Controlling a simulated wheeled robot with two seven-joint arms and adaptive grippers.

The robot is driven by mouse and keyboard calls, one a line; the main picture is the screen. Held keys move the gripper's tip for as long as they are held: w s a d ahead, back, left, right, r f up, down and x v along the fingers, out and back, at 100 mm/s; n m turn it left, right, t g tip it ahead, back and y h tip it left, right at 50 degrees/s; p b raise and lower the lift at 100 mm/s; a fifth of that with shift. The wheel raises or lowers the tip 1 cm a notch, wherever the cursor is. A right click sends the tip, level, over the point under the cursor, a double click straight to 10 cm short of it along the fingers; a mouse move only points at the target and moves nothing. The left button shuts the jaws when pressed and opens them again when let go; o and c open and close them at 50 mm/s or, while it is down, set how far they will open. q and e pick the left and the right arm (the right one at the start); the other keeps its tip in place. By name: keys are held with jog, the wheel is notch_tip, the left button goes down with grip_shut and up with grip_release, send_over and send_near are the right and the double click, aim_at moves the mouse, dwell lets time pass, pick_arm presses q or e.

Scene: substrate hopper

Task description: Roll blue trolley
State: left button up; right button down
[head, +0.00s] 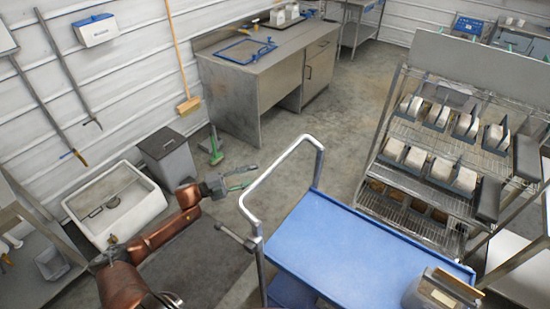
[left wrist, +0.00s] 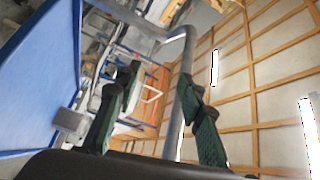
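The blue trolley (head: 345,245) stands in front of me, right of centre in the head view. Its metal push handle (head: 285,160) rises at its left end. My left gripper (head: 250,177) is just left of the handle in the head view, with its green-padded fingers spread apart. In the left wrist view the fingers (left wrist: 158,82) are also apart, and the handle bar (left wrist: 178,105) passes through the view between them. I cannot tell whether either finger touches the bar. The trolley's blue deck (left wrist: 35,75) fills the left of that view. My right gripper is not in view.
A box with a wooden-edged top (head: 440,293) sits on the trolley's near right corner. A wire rack with loaded trays (head: 400,207) stands close on the right. A white sink (head: 115,205), grey bin (head: 168,155) and workbench (head: 262,75) line the left and back. Concrete floor beyond the trolley is clear.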

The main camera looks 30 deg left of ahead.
aim_at(277, 164)
pick_arm(q)
jog(key=w+d+r+m, duration=0.1)
jog(key=d+r, duration=0.1)
jog(key=w+d+r+m+g+h+p, duration=0.1)
jog(key=d+r, duration=0.2)
jog(key=w+d+r+m+g+h, duration=0.1)
jog(key=d+r, duration=0.1)
jog(key=shift+d+r+p, duration=0.3)
jog(key=shift+p, duration=0.1)
jog(key=shift+w+d, duration=0.45)
jog(key=shift+d, duration=0.05)
jog(key=shift+c, duration=0.6)
jog(key=c, duration=0.5)
grip_shut()
